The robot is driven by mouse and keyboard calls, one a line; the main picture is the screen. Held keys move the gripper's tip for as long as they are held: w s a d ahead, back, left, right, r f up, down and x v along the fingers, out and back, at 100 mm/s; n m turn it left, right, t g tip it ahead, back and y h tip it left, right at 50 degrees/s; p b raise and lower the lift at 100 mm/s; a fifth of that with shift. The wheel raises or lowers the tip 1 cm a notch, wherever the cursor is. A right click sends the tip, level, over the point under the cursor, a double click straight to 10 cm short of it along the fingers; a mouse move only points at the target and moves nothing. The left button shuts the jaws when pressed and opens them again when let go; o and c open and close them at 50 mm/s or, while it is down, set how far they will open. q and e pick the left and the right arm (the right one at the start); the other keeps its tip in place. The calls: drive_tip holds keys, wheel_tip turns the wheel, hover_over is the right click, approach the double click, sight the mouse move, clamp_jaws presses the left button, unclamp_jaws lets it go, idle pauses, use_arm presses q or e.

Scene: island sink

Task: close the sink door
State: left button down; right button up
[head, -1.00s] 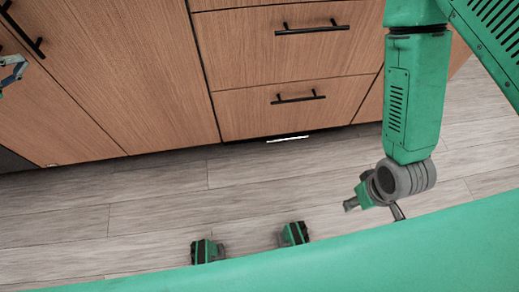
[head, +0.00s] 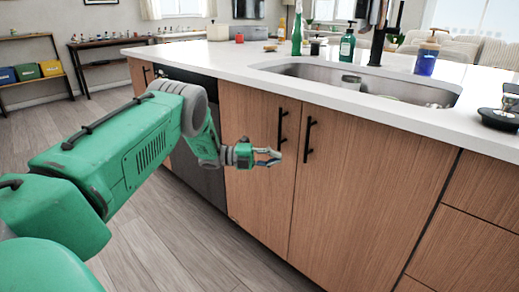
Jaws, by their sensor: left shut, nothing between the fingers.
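Two wooden doors sit side by side under the sink (head: 350,85). The left sink door (head: 258,190) and the right sink door (head: 370,190) both look flush with the cabinet front, with a thin dark seam between them. Each has a black bar handle near that seam: the left handle (head: 281,128) and the right handle (head: 308,138). My left gripper (head: 272,156) is shut and empty. It appears in front of the left door, just below that door's handle; whether it touches the door I cannot tell. My right gripper is out of view.
A dark appliance front (head: 200,165) is left of the doors. Drawers (head: 480,235) are at the right. The wood floor (head: 165,240) is clear.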

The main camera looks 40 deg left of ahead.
use_arm(q)
drive_tip(key=w+a+b, duration=0.2)
drive_tip(key=w+a, duration=0.1)
drive_tip(key=a, duration=0.4)
drive_tip(key=shift+w+b, duration=0.2)
drive_tip(key=shift+b, duration=0.1)
drive_tip(key=shift+r, duration=0.15)
drive_tip(key=shift+s+a, duration=0.1)
